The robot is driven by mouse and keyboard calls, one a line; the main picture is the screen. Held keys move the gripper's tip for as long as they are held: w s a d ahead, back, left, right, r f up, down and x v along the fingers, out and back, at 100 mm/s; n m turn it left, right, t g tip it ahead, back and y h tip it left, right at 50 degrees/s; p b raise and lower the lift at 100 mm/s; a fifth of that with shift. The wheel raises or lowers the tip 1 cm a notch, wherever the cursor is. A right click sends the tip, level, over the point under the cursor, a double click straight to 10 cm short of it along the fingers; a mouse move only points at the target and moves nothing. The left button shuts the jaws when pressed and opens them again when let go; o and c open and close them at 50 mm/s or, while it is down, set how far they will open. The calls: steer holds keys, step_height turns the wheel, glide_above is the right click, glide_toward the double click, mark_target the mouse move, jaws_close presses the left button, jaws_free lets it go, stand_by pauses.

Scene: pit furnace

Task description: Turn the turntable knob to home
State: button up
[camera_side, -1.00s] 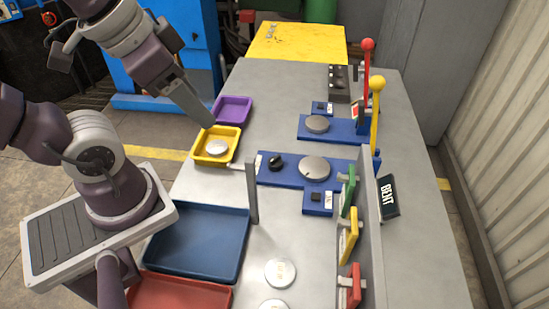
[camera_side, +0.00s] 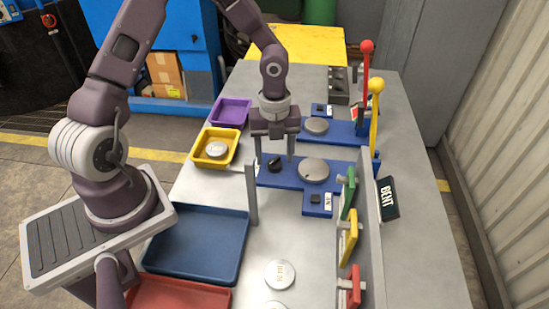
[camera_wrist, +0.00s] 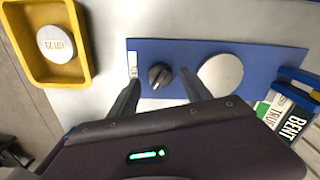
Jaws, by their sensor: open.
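The turntable knob (camera_side: 275,164) is black and round with a raised grip bar. It sits on the left part of a blue plate (camera_side: 329,199), beside a grey metal turntable disc (camera_side: 314,170). In the wrist view the knob (camera_wrist: 160,75) lies ahead of and between my fingertips, with a white label (camera_wrist: 132,65) to its left. The label's writing is too small to read. My gripper (camera_side: 275,157) points down over the knob, its two fingers apart and empty. In the wrist view the fingers (camera_wrist: 158,88) show on either side of the knob, which looks untouched.
A yellow tray (camera_side: 234,149) with a silver disc stands to the left, with a purple tray (camera_side: 219,112) behind it. A grey post (camera_side: 252,195) stands close in front of the plate. Red and yellow levers and a BENT sign (camera_side: 388,198) are to the right.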

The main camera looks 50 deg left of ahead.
steer(key=shift+f, duration=0.95)
steer(key=shift+c, duration=0.5)
jaws_close()
